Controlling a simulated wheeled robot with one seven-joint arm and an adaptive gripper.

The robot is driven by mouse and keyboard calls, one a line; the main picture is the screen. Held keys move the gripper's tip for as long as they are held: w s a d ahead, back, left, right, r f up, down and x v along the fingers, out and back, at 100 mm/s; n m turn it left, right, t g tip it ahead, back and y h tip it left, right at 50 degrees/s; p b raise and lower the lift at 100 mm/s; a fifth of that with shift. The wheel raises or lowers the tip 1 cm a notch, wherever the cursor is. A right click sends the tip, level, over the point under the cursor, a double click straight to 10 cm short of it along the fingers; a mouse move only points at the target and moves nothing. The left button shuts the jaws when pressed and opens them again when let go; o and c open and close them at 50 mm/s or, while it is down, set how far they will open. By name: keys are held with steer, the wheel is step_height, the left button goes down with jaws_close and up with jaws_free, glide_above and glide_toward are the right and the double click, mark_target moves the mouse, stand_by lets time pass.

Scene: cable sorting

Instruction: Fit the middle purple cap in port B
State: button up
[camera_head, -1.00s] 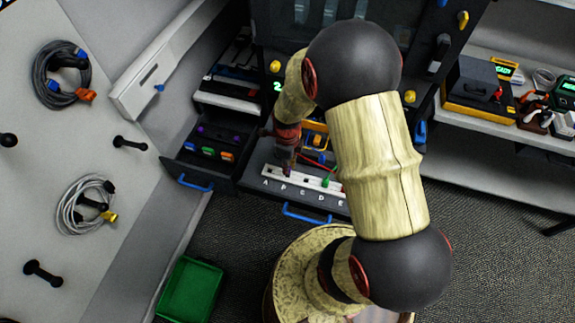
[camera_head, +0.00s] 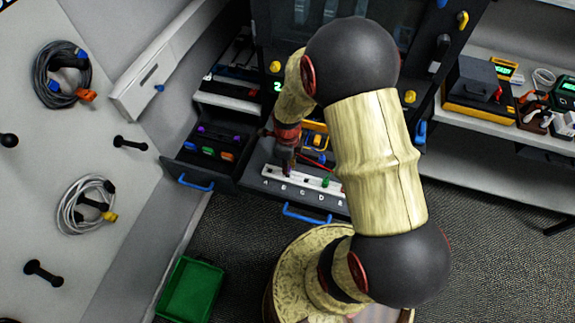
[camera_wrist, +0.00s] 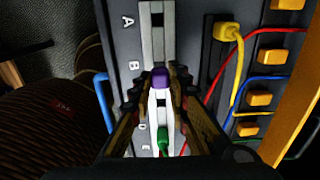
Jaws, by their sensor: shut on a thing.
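My gripper (camera_wrist: 160,92) is shut on a purple cap (camera_wrist: 160,78), which sits between the fingertips over the white port strip (camera_wrist: 157,22) in the wrist view. The cap is close to the letter B, slightly toward the C side; I cannot tell whether it touches the strip. The fingers hide the letter C. A green plug (camera_wrist: 163,140) stands in the strip near D and E. In the head view my gripper (camera_head: 287,170) points down at the strip (camera_head: 325,186) around B, and the cap is too small to make out.
Yellow, red and blue cables (camera_wrist: 228,34) with orange blocks lie just beside the strip. An open drawer (camera_head: 225,175) at left holds purple, blue, green and orange caps. A blue handle (camera_head: 307,215) is in front of the strip. A green bin (camera_head: 190,290) stands on the floor.

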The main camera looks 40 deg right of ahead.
steer(key=shift+f+b, duration=0.8)
steer(key=shift+f, duration=0.6)
stand_by(1.7)
steer(key=o, duration=0.8)
steer(key=o, duration=0.4)
steer(key=shift+o, duration=1)
steer(key=shift+r, duration=0.15)
steer(key=shift+r+p, duration=2.65)
steer(key=shift+r, duration=0.75)
